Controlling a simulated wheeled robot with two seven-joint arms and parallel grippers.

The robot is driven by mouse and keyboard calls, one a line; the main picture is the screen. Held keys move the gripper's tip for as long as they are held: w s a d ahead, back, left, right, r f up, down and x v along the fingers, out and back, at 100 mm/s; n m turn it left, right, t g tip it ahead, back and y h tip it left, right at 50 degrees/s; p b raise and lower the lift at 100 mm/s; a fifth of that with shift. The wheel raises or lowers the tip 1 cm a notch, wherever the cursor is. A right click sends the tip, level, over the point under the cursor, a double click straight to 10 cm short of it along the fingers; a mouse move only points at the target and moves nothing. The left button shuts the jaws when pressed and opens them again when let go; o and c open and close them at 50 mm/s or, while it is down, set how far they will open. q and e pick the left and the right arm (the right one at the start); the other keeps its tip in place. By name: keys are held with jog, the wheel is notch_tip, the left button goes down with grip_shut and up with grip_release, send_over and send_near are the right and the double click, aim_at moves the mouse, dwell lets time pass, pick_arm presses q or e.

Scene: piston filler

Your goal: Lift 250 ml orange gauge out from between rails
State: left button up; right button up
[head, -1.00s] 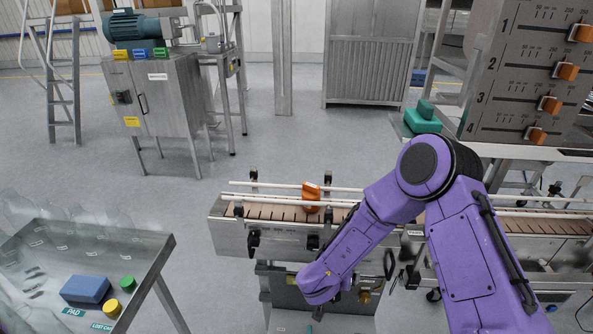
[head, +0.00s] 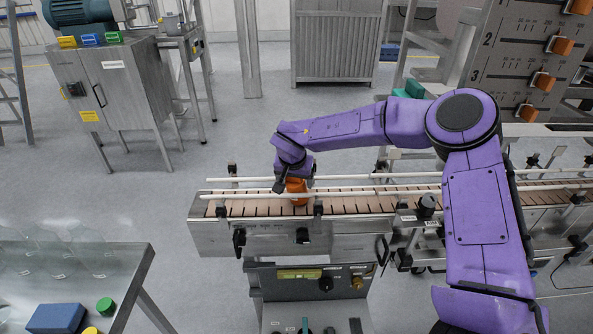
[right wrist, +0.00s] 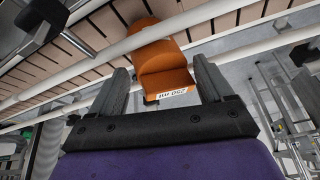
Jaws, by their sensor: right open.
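The orange gauge (head: 297,190) stands on the conveyor belt between the white guide rails, near the belt's left end. In the right wrist view the gauge (right wrist: 163,67) shows a white label reading 250 ml, upside down, and a notched shape. My right gripper (head: 284,186) is at the gauge, its jaws open. In the right wrist view the two dark fingers of this gripper (right wrist: 163,82) point toward the gauge, one to each side of it, with gaps visible. Whether the fingertips reach past the gauge is hard to tell. My left gripper is not in view.
The front rail (head: 370,192) and rear rail (head: 350,178) run along the conveyor (head: 262,238). Rail clamps stand beside the belt. A gauge board (head: 510,65) with orange blocks is at the upper right. A metal table (head: 135,262) with a blue pad (head: 57,318) is at lower left.

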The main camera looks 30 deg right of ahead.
jog(key=shift+s+x, duration=0.2)
jog(key=shift+x, duration=0.8)
jog(key=shift+a+f, duration=0.15)
jog(key=shift+f, duration=0.1)
jog(key=shift+s+f, duration=0.1)
jog(key=shift+s, duration=0.15)
jog(key=shift+o, duration=0.7)
jog(key=shift+d, duration=0.25)
jog(key=shift+d+f, duration=0.1)
jog(key=shift+d, duration=0.1)
jog(key=c, duration=0.8)
jog(key=shift+w+a+r, duration=0.2)
jog(key=shift+r, duration=0.05)
jog(key=shift+c, duration=0.7)
jog(key=shift+r, duration=0.1)
